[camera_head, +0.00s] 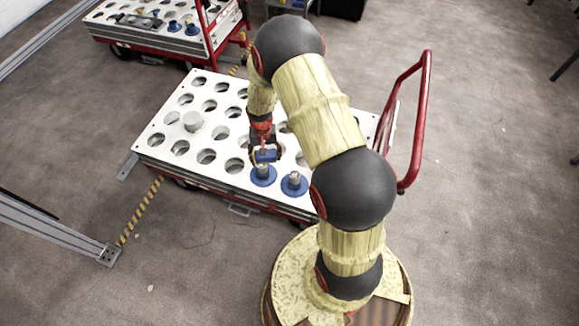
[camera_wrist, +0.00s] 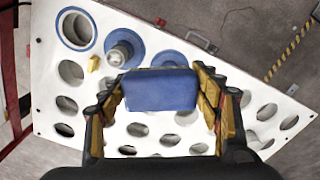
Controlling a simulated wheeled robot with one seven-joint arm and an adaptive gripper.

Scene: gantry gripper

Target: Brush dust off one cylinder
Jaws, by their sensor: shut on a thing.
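My gripper (camera_wrist: 160,105) is shut on a blue block (camera_wrist: 162,90), with no bristles visible. In the head view my gripper (camera_head: 264,146) is above the front part of a white table with holes (camera_head: 222,173). A grey metal cylinder on a blue round base (camera_head: 295,186) stands there; it also shows in the wrist view (camera_wrist: 124,48). Just left of it, a second blue base with a grey cylinder (camera_head: 263,177) stands below my gripper. In the wrist view the held block partly hides this base (camera_wrist: 168,58). Dust is too small to make out.
An empty blue ring (camera_wrist: 76,30) and a small yellow piece (camera_wrist: 94,63) are on the table in the wrist view. A red handle frame (camera_head: 424,110) rises at the right. A second cart (camera_head: 165,45) stands behind. The floor at left is mostly clear.

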